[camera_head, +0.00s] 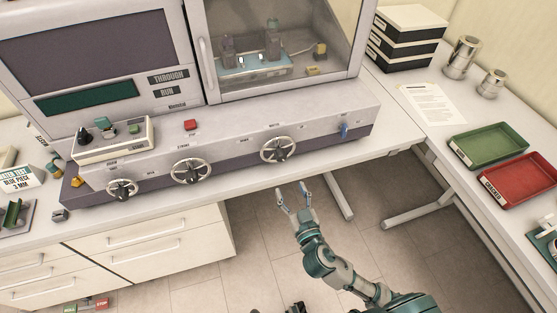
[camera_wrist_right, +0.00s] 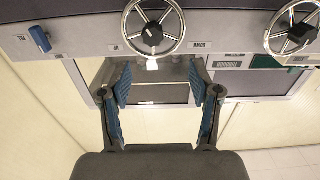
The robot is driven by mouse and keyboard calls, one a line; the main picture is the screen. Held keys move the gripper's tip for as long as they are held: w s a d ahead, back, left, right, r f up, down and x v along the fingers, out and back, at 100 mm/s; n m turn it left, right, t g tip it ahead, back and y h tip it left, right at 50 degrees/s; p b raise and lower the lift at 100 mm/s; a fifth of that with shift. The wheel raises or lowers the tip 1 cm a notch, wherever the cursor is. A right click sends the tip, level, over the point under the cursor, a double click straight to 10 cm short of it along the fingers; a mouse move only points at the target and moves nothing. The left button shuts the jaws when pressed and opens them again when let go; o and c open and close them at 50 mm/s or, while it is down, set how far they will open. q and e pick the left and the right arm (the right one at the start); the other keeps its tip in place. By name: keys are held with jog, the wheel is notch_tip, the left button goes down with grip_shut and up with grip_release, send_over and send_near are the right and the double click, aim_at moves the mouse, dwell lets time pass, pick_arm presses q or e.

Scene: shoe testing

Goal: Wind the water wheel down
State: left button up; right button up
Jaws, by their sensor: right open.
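Three spoked metal handwheels sit on the front of the machine's long grey panel: a left one (camera_head: 121,189), a middle one (camera_head: 191,171) and a right one (camera_head: 281,149). Small labels are above them; the one near the right wheel seems to read WATER, but it is tiny. My right gripper (camera_head: 294,192) is open and empty, below and in front of the right wheel, apart from it. In the right wrist view the open fingers (camera_wrist_right: 160,75) point toward that wheel (camera_wrist_right: 153,27), with another wheel (camera_wrist_right: 295,30) to its right.
A blue lever (camera_head: 344,130) is right of the wheels; it also shows in the wrist view (camera_wrist_right: 39,39). A button box (camera_head: 113,139) stands on the panel's left end. Green (camera_head: 488,146) and red (camera_head: 517,180) trays lie on the right table. Free space lies before the panel.

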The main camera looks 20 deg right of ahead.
aim_at(280, 160)
jog(key=w, duration=0.2)
jog(key=w+d, duration=0.1)
jog(key=w, duration=0.2)
jog(key=w+d+p, duration=0.1)
jog(key=w, duration=0.1)
jog(key=shift+w+r, duration=0.15)
jog(key=shift+w, duration=0.25)
jog(key=w, duration=0.2)
jog(key=w+a, duration=0.1)
jog(key=w, duration=0.1)
pick_arm(q)
jog(key=shift+s+a+f, duration=0.15)
jog(key=shift+s+f, duration=0.05)
jog(key=shift+s, duration=0.8)
jog(key=shift+s+a+f, duration=0.15)
jog(key=shift+s+f, duration=0.05)
jog(key=shift+s, duration=0.8)
pick_arm(e)
jog(key=shift+w+a, duration=0.4)
jog(key=shift+a, duration=0.05)
